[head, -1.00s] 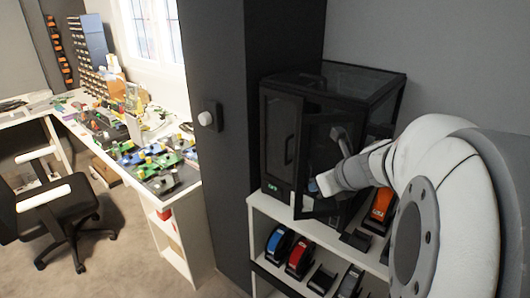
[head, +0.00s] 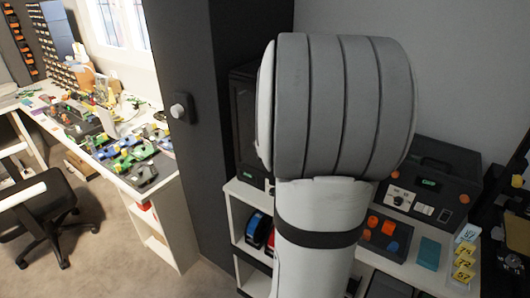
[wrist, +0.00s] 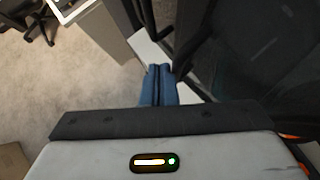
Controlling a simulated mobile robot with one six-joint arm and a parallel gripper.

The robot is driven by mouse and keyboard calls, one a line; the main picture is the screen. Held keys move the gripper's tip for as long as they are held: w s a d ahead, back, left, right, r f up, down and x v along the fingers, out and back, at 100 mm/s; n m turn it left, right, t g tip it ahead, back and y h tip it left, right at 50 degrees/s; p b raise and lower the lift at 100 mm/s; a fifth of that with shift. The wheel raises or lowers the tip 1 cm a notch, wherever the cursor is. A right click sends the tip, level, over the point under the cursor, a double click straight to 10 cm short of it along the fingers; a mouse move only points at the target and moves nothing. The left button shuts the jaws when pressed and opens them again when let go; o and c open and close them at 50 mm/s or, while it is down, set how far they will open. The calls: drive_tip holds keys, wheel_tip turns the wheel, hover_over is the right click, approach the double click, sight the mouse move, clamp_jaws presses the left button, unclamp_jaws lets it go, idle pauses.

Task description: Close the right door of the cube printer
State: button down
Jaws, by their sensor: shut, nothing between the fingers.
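The black cube printer (head: 243,125) stands on a white shelf beside the dark column in the head view. Only its left edge shows there; my arm hides the rest, including the right door. In the wrist view a large dark, see-through panel with a black frame (wrist: 240,45), which looks like part of the printer, fills the right side. I cannot tell how far the right door stands open. My gripper (wrist: 158,70) is shut and empty, with its blue fingertips close to the left of the dark frame. Contact cannot be told.
The white shelf (head: 238,192) holds blue and red items (head: 258,232) below the printer. A dark control box (head: 432,190) stands to the right. The dark column (head: 210,130) bounds the left. Carpet floor (head: 130,250) lies open at the left, near a black chair (head: 45,210).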

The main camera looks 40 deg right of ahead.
drive_tip(key=shift+w+d, duration=0.3)
idle(0.5)
